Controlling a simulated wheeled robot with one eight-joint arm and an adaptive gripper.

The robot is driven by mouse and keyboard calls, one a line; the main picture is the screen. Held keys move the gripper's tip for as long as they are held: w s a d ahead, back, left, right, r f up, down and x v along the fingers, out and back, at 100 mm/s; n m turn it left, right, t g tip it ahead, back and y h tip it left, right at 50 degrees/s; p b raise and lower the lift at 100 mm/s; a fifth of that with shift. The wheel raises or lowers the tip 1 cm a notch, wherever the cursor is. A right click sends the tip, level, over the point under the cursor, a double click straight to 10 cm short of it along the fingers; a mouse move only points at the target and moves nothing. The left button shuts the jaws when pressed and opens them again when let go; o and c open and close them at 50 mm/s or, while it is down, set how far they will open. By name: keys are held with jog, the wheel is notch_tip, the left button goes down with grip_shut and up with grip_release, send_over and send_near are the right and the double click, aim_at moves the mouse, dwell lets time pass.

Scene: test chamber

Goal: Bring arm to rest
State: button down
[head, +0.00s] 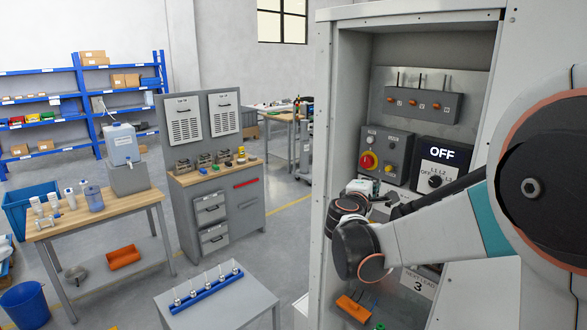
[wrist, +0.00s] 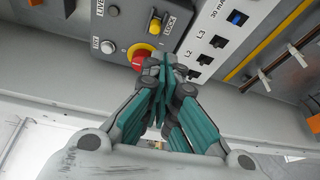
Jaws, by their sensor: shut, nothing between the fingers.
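My arm (head: 440,225) reaches from the right into the open grey cabinet (head: 322,150). In the wrist view my gripper (wrist: 165,65) has its teal fingers closed together, with nothing between them. Its tips appear in front of a grey control box (wrist: 108,28) with a red knob (wrist: 140,52) and a yellow knob (wrist: 155,25). I cannot tell whether they touch it. In the head view my wrist hides most of the gripper. The control box (head: 378,143) sits beside a black panel (head: 437,165) with a display reading OFF.
The cabinet's side walls are close around my arm. A terminal block (head: 423,104) is mounted above. An orange item (head: 354,308) lies low in the cabinet. A small table (head: 252,300) with a blue rack (head: 207,289) stands left of the cabinet. Floor between the benches is clear.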

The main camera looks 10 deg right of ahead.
jog(key=s+d+f+m+g+y+b, duration=0.25)
jog(key=s+f+m+b, duration=0.35)
jog(key=s, duration=0.5)
jog(key=s+a+f+m+g+y+b, duration=0.1)
jog(key=s+a+f+b, duration=0.3)
jog(key=s+f, duration=0.4)
jog(key=s+a+f+m+g+y+b, duration=0.2)
jog(key=s+a+f+m+y+b, duration=0.1)
jog(key=s+f, duration=0.5)
jog(key=s+a+f+m+g+y+b, duration=0.1)
jog(key=s+a+f+m+y+b, duration=0.1)
jog(key=s+a+f+b, duration=0.3)
jog(key=s+f+y+b, duration=0.1)
jog(key=s+f+b, duration=0.1)
jog(key=s+f, duration=0.2)
jog(key=shift+s+m, duration=0.3)
jog(key=shift+s, duration=0.85)
